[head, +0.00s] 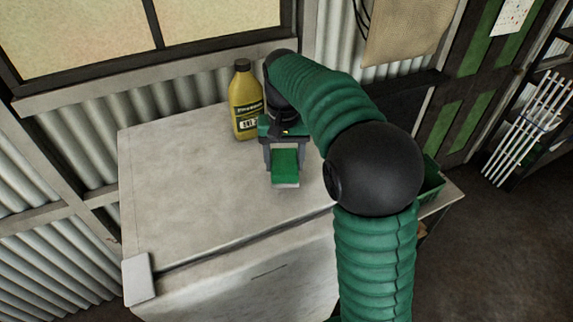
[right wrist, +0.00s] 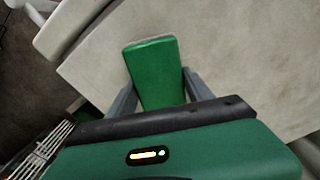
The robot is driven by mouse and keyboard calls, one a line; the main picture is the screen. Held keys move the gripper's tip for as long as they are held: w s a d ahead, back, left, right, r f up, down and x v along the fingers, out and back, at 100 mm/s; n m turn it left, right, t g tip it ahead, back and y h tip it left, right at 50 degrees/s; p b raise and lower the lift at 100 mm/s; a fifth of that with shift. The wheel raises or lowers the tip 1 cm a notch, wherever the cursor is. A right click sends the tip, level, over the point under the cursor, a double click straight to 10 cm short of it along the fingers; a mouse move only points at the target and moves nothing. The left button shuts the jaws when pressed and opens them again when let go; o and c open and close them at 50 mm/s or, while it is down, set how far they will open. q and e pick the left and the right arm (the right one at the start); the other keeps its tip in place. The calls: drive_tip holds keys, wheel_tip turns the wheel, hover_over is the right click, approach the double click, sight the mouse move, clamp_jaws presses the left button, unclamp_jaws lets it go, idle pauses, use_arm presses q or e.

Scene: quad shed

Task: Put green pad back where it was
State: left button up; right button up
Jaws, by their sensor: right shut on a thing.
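The green pad (head: 285,164) is a small block with a green top and a pale lower edge. It is between the fingers of my right gripper (head: 284,168), above or on the pale worktop (head: 190,185); I cannot tell whether it touches. In the right wrist view the green pad (right wrist: 156,72) sticks out past the two grey fingers of my right gripper (right wrist: 157,95), which are shut on its sides. My left gripper is not in view.
A yellow bottle (head: 245,100) stands upright on the worktop, just left of my right gripper. A green bin (head: 432,180) is partly hidden behind my right arm. The left and front of the worktop are clear. A window and corrugated wall are behind.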

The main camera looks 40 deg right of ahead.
sight(287, 171)
drive_tip(key=f, duration=0.1)
drive_tip(key=f+p, duration=0.1)
drive_tip(key=shift+d+f, duration=0.3)
drive_tip(key=shift+s+a+f, duration=0.1)
drive_tip(key=shift+s+f, duration=0.1)
drive_tip(key=shift+f, duration=0.1)
drive_tip(key=shift+s+a+r, duration=0.1)
drive_tip(key=shift+s+a, duration=0.05)
drive_tip(key=shift+s, duration=0.2)
drive_tip(key=o, duration=1)
drive_tip(key=shift+w+a+f, duration=0.1)
drive_tip(key=shift+f, duration=0.1)
drive_tip(key=o, duration=0.5)
drive_tip(key=shift+w+f, duration=0.1)
drive_tip(key=shift+w, duration=0.15)
drive_tip(key=shift+c, duration=0.2)
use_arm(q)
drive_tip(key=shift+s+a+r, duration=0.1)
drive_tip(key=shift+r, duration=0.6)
use_arm(e)
drive_tip(key=shift+s+d, duration=0.1)
drive_tip(key=shift+d, duration=0.15)
